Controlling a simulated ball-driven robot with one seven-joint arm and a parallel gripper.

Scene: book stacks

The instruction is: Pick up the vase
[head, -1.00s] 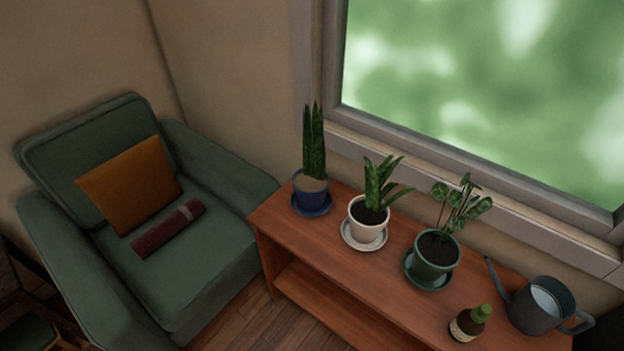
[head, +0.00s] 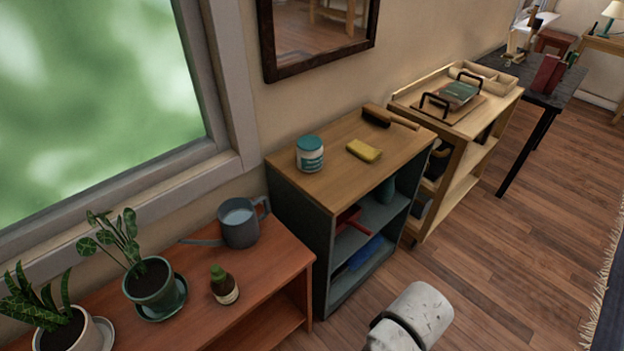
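A small teal object (head: 386,191), perhaps the vase, stands on the upper shelf inside the dark grey cabinet (head: 305,246). It is partly in shadow and too small to tell for sure. No other clear vase shows. A white, scuffed rounded part of my own arm shows at the bottom edge, in front of the cabinet. My gripper is out of view.
The cabinet top holds a teal-and-white tub (head: 311,155), a yellow sponge (head: 364,150) and a brush (head: 376,117). Open wooden floor (head: 500,270) lies right.

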